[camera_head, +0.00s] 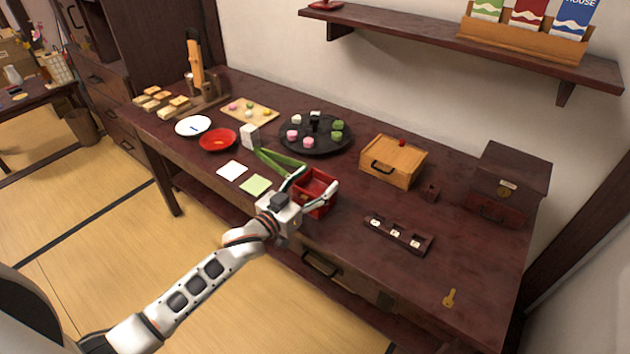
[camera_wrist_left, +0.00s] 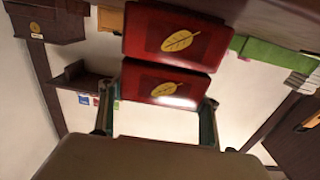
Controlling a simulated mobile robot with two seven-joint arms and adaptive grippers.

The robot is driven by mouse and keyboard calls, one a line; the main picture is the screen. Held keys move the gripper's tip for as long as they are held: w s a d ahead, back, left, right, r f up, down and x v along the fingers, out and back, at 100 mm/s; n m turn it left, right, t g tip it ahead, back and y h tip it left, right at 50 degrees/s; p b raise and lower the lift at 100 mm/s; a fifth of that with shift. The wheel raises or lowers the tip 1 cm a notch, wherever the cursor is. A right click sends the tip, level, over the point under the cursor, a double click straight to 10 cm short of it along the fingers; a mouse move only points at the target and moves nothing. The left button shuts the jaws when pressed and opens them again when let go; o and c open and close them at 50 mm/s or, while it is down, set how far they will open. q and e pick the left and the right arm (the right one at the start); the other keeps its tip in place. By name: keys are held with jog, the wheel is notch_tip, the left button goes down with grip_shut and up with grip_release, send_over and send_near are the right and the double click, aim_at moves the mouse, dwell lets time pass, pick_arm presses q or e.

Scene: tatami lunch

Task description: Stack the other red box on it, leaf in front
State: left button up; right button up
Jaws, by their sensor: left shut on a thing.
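Two red boxes, each with a gold leaf on the face toward me, show one against the other in the left wrist view, which is upside down. The lower red box (camera_wrist_left: 178,42) is nearest the table. The upper red box (camera_wrist_left: 165,85) sits directly over it, roughly lined up; I cannot tell whether they fully touch. My left gripper (camera_head: 315,186) is shut on the upper box, a finger at each side. In the head view this box (camera_head: 318,181) shows its open top, and the lower one is mostly hidden. My right gripper is not in view.
A long green strip (camera_head: 277,158) lies close behind the boxes at the left. A black round tray (camera_head: 322,147) with sweets and a wooden box (camera_head: 393,165) stand behind. A dark small rack (camera_head: 398,234) is to the right. The front right table is mostly clear besides a key (camera_head: 449,298).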

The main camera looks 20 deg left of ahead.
pick_arm(q)
jog(key=shift+f, duration=0.25)
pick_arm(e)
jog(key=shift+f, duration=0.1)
pick_arm(q)
jog(key=o, duration=1.2)
jog(key=shift+s, duration=0.1)
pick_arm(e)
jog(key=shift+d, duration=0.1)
pick_arm(q)
jog(key=v, duration=1.1)
jog(key=shift+s+a+r, duration=0.1)
jog(key=shift+s+a, duration=0.05)
jog(key=shift+s, duration=0.25)
